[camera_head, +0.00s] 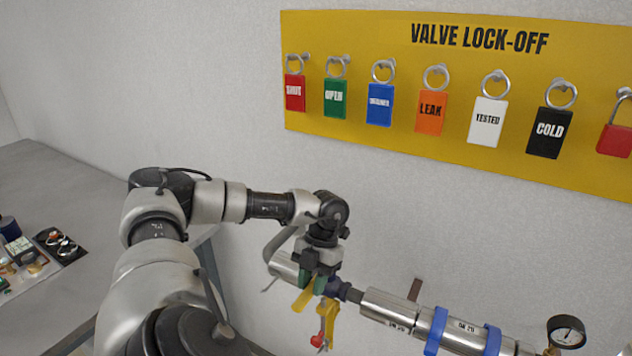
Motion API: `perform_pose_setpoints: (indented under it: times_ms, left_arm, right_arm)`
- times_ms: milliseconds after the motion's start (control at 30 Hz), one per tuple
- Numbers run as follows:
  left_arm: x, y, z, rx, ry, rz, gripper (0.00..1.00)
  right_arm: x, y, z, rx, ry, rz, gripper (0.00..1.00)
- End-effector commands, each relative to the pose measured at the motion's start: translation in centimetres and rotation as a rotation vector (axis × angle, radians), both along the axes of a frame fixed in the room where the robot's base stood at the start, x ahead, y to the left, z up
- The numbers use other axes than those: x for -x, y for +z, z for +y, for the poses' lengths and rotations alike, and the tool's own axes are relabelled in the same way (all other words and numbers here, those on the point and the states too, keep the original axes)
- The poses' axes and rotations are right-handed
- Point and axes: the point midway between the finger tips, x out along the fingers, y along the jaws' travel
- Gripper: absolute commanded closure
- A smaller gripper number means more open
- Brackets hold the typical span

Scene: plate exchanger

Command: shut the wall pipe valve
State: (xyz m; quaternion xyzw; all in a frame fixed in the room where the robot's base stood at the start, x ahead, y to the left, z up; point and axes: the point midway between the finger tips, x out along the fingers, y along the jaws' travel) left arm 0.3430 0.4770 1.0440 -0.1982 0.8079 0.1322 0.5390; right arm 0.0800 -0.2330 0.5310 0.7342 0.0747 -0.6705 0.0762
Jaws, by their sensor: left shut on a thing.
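The wall pipe (400,309) runs along the wall in the lower middle. A yellow valve lever (303,301) shows just below my left gripper's fingers. My left gripper (314,282) comes down from above, shut on the yellow lever, and hides part of the lever and valve. Another yellow piece (328,308) hangs below the valve, with a small red part (318,340) at its lower end. My right gripper is not in view.
A yellow "VALVE LOCK-OFF" board (400,28) hangs on the wall above, with several coloured tags on rings. A pressure gauge (566,332) stands at lower right, and blue clamps (436,330) hold the pipe. A grey bench (60,190) with small items is at left.

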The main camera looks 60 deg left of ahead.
Motion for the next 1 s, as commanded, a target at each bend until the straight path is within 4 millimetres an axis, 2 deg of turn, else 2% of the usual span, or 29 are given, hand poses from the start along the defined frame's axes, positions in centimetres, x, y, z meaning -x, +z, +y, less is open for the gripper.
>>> perform_pose_setpoints:
  times_ms: [133, 167, 300, 333, 667, 767, 1000]
  left_arm:
    - [-0.1, 0.2, 0.1, -0.003, -0.006, -0.006, 1.00]
    - [-0.1, 0.2, 0.1, -0.003, -0.006, -0.006, 0.72]
    - [-0.1, 0.2, 0.1, -0.002, -0.005, -0.004, 0.51]
    - [-0.1, 0.2, 0.1, -0.003, -0.004, -0.004, 0.48]
    - [-0.2, 0.4, 0.1, -0.002, -0.002, -0.003, 0.48]
    - [-0.7, 1.4, 0.4, -0.002, -0.001, -0.005, 0.48]
    - [-2.4, 5.8, 1.2, -0.001, -0.001, -0.007, 0.48]
  right_arm:
    - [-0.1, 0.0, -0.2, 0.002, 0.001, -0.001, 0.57]
    - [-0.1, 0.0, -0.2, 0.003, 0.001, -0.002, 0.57]
    - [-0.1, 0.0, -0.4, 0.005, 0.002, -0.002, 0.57]
    - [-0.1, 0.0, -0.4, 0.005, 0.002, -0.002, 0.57]
    - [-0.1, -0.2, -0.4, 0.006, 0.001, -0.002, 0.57]
    - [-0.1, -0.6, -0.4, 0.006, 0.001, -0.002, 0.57]
    - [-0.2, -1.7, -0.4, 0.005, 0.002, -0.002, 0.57]
